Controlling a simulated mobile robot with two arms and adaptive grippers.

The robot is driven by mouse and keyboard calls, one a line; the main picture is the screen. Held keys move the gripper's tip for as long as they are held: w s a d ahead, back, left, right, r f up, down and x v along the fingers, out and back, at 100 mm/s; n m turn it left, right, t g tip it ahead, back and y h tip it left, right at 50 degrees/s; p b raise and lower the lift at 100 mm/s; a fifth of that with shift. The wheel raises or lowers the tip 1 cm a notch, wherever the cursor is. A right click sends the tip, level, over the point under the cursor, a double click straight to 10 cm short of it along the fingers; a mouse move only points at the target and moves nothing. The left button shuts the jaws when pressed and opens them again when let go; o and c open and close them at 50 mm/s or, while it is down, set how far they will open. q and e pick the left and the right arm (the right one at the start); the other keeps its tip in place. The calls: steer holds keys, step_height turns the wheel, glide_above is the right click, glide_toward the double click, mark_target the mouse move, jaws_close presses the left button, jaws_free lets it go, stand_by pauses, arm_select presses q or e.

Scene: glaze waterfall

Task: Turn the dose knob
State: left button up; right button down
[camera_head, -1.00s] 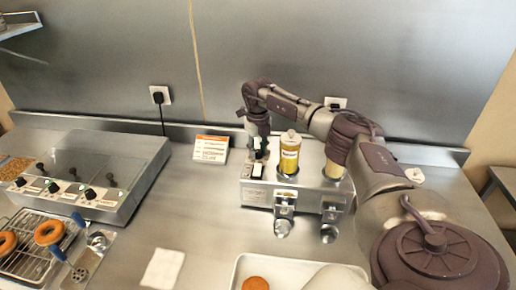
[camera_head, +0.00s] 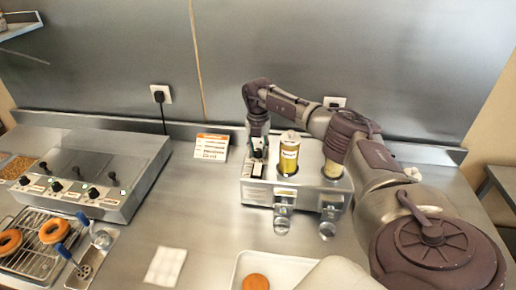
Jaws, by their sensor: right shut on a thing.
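A steel dispenser box (camera_head: 310,187) stands on the counter right of centre, with a gold-labelled canister (camera_head: 289,156) and a second yellow one (camera_head: 332,168) set in its top. My right gripper (camera_head: 258,154) points down at the left end of the box top. It is shut on a small part there, apparently the dose knob, which the fingers mostly hide. My left gripper is out of view.
Two spouts (camera_head: 282,222) hang at the box front. A white tray (camera_head: 238,268) with a doughnut (camera_head: 255,282) lies in front. An order card (camera_head: 211,147) stands left of the box. A control unit with black knobs (camera_head: 94,193) and a doughnut rack (camera_head: 38,262) are at left.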

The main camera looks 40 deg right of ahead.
mark_target(258, 150)
steer(key=shift+w+r, duration=0.1)
stand_by(0.4)
steer(key=c, duration=0.8)
jaws_free()
step_height(258, 150, up, 12)
